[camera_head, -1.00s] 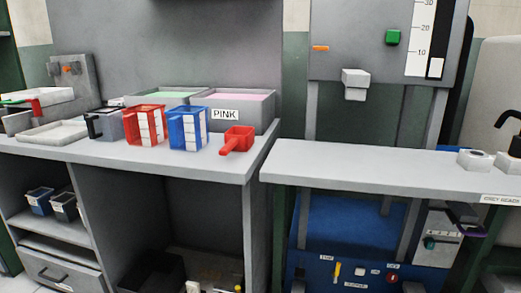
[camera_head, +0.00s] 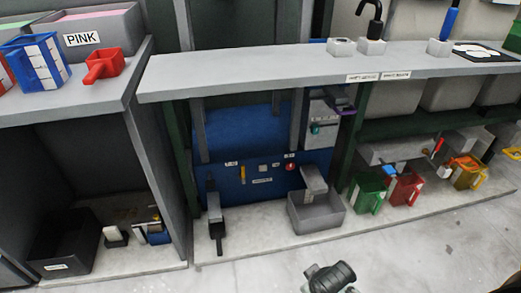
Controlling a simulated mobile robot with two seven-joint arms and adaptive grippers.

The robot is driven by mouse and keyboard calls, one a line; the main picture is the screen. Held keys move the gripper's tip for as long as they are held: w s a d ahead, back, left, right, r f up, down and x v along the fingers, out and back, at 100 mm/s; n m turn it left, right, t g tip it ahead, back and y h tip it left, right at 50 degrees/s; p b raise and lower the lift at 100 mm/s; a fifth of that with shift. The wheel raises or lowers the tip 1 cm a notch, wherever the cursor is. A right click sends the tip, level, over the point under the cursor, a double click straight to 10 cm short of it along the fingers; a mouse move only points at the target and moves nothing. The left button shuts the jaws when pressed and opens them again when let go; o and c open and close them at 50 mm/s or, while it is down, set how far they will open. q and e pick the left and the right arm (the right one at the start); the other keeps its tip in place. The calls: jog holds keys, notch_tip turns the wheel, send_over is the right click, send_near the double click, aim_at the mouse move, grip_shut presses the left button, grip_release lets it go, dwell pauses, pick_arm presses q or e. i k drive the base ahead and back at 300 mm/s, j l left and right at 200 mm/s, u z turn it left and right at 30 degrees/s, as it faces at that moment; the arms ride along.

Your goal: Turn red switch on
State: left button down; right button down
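A blue control panel (camera_head: 215,182) stands low under the middle bench. A small round red control (camera_head: 291,166) sits at its right side, below a white label. It is the only red control I make out on the panel; whether it is on or off is too small to tell. A yellow lever (camera_head: 242,174) is on the panel's left part, with small pale controls between. Neither gripper's fingers show. A dark rounded part of my own arm shows at the bottom edge, apart from the panel.
The middle bench top (camera_head: 225,75) overhangs the panel. A grey bin (camera_head: 316,215) and a black pedal-like part (camera_head: 217,235) stand in front of it. Green (camera_head: 368,193) and red (camera_head: 404,188) containers are to the right. The floor (camera_head: 420,255) in front is clear.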

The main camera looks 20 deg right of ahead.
aim_at(290, 165)
jog(key=l+z, duration=0.1)
jog(key=l, duration=0.65)
jog(key=i+l+z, duration=0.1)
jog(key=l, duration=0.7)
